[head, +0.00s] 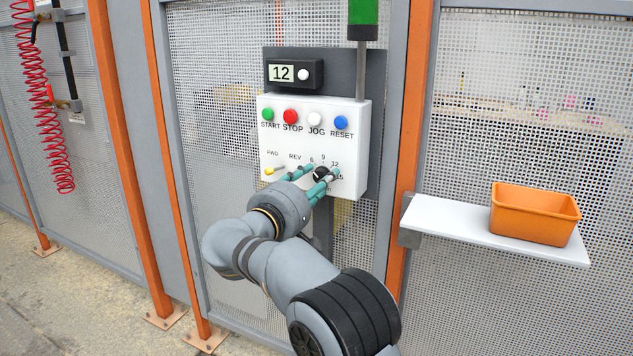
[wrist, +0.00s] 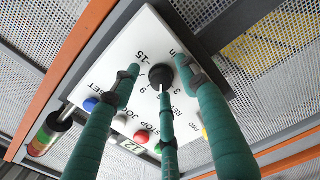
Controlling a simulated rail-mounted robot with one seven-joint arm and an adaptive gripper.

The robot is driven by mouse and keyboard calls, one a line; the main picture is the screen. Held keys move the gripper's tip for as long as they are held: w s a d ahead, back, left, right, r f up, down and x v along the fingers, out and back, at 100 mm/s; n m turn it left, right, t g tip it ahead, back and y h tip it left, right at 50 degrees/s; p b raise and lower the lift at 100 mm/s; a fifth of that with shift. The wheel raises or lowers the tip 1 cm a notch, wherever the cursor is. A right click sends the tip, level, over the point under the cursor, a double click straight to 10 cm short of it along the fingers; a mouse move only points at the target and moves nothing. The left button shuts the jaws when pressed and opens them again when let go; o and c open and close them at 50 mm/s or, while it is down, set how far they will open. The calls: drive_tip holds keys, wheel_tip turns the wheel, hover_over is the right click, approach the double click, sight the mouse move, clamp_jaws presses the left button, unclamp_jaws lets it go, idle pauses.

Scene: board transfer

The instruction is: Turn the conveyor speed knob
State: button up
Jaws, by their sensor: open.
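The black speed knob (head: 320,173) is low on the right of the white control panel (head: 348,112), with numbers such as 6, 9, 12 and 15 around it. In the wrist view the knob (wrist: 161,75) shows between my teal fingers. My gripper (head: 322,171) is open, with its fingertips spread around the knob close to the panel face. I cannot tell whether any finger touches the knob. Its pointer setting is not clear. The small display (head: 282,73) above the panel reads 12.
START, STOP, JOG and RESET buttons (head: 315,120) line the panel above my fingers. A yellow-tipped FWD/REV lever (head: 275,170) sits to the left. A white shelf (head: 450,225) with an orange bin (head: 535,225) juts out right. A red coiled hose (head: 45,110) hangs far left.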

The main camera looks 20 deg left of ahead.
drive_tip(key=shift+s+a+r, duration=0.1)
drive_tip(key=shift+a, duration=0.05)
drive_tip(key=shift+s, duration=0.25)
drive_tip(key=s+a, duration=0.1)
drive_tip(key=s, duration=1)
drive_tip(key=shift+s+a, duration=0.2)
drive_tip(key=shift+a, duration=0.1)
drive_tip(key=w, duration=0.4)
drive_tip(key=w+d, duration=0.1)
drive_tip(key=w, duration=0.7)
drive_tip(key=shift+d, duration=0.3)
drive_tip(key=shift+s, duration=0.1)
